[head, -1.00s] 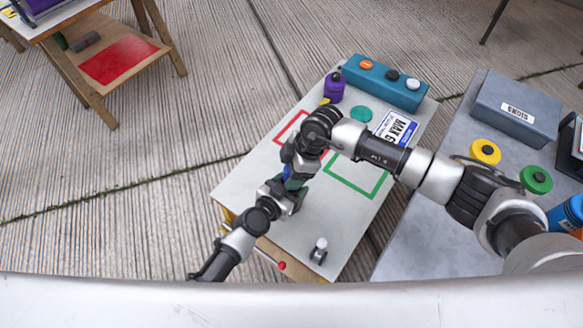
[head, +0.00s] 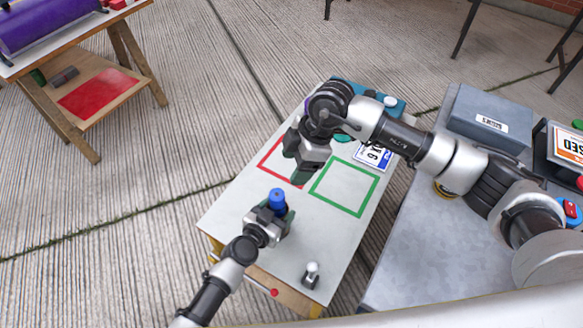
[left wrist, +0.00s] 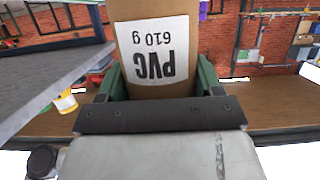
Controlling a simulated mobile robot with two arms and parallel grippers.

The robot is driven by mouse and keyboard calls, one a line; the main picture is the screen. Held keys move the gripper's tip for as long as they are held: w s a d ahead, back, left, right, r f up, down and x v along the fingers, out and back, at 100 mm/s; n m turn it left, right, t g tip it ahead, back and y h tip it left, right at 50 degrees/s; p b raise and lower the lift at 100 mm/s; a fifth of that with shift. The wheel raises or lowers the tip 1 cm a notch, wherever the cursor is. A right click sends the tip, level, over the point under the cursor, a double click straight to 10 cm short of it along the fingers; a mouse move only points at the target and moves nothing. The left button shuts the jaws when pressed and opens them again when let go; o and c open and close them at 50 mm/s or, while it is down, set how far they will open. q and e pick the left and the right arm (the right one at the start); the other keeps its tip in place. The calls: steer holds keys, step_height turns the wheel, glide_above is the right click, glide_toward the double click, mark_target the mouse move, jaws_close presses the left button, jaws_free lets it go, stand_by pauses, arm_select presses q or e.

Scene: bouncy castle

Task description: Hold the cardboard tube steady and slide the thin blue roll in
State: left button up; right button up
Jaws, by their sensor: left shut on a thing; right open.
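The cardboard tube (left wrist: 155,75), brown with a white "PVC 610 g" label upside down in the picture, stands between the green fingers of my left gripper (left wrist: 160,85) in the left wrist view. My left gripper (head: 270,212) is shut on it over the near part of the white table. The blue roll (head: 277,198) shows as a short blue cylinder sticking up at that gripper; its lower part is hidden, and the tube can hardly be made out in the head view. My right gripper (head: 299,174) is open and empty, above and apart from the roll.
The white table (head: 235,205) bears a red outline (head: 265,161), a green outline (head: 346,213) and a label card (head: 372,155). A small grey-white item (head: 312,275) stands near its front edge. A grey table (head: 415,245) with boxes is on the right.

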arm_select(q)
steer(key=o, duration=1.3)
steer(key=v, duration=1.2)
steer(key=shift+s+a, duration=0.1)
